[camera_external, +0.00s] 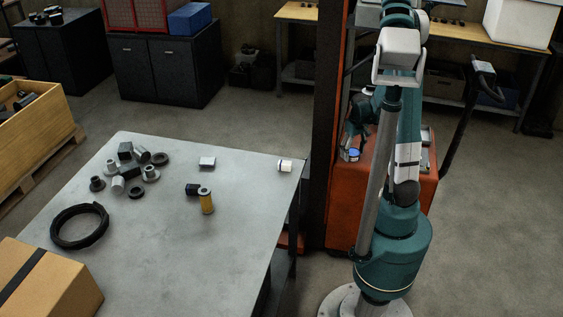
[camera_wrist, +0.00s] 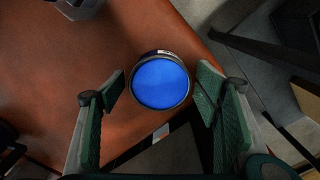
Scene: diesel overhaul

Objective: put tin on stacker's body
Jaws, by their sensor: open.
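A round tin with a blue lid (camera_wrist: 160,83) stands upright, seemingly on the orange body of the stacker (camera_wrist: 60,75), near an edge of that surface. The blue lid also shows in the external view (camera_external: 354,153) on the stacker's body (camera_external: 343,212). My gripper (camera_wrist: 160,90) is open, with one green-padded finger on each side of the tin and a small gap at both sides. In the external view my gripper (camera_external: 352,139) is small and partly hidden behind my arm. The tin's underside is hidden.
A cardboard box (camera_external: 50,280) is at front left.

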